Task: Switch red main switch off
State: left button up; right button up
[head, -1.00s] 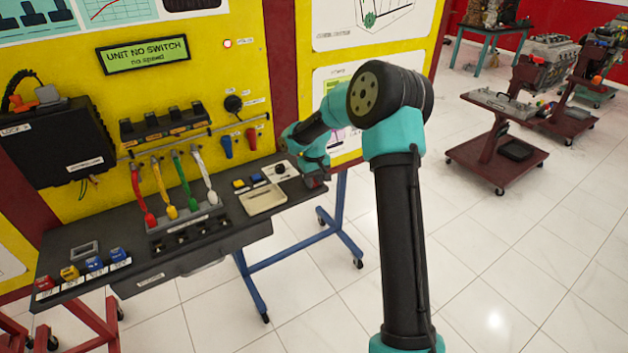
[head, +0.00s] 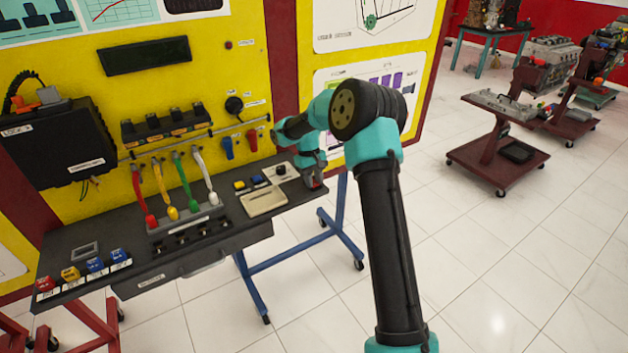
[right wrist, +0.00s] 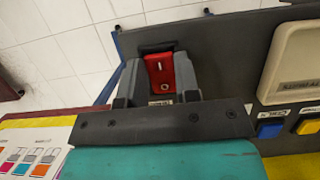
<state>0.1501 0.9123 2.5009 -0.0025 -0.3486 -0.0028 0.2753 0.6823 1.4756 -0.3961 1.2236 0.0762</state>
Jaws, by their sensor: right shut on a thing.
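The red main switch (right wrist: 159,70) is a rocker marked with a line at one end and a ring at the other. It sits at the right end of the dark bench top (right wrist: 225,55). My right gripper (right wrist: 156,82) has a finger on each side of it and is shut on it. In the head view my right gripper (head: 314,178) is low at the bench's right end, and the switch there is mostly hidden by it. The display (head: 145,55) on the yellow panel is dark, and the small lamp (head: 228,45) beside it is unlit. My left gripper is not in view.
A beige box (head: 264,202), a yellow button (right wrist: 307,127) and a blue button (right wrist: 270,129) are near the gripper. Coloured cables (head: 185,180) stand farther left on the bench. Open tiled floor lies to the right, with engine stands (head: 500,150) beyond.

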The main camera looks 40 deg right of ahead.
jog(key=o, duration=0.9)
jog(key=shift+r, duration=0.1)
jog(key=v, duration=1.7)
jog(key=shift+r, duration=0.15)
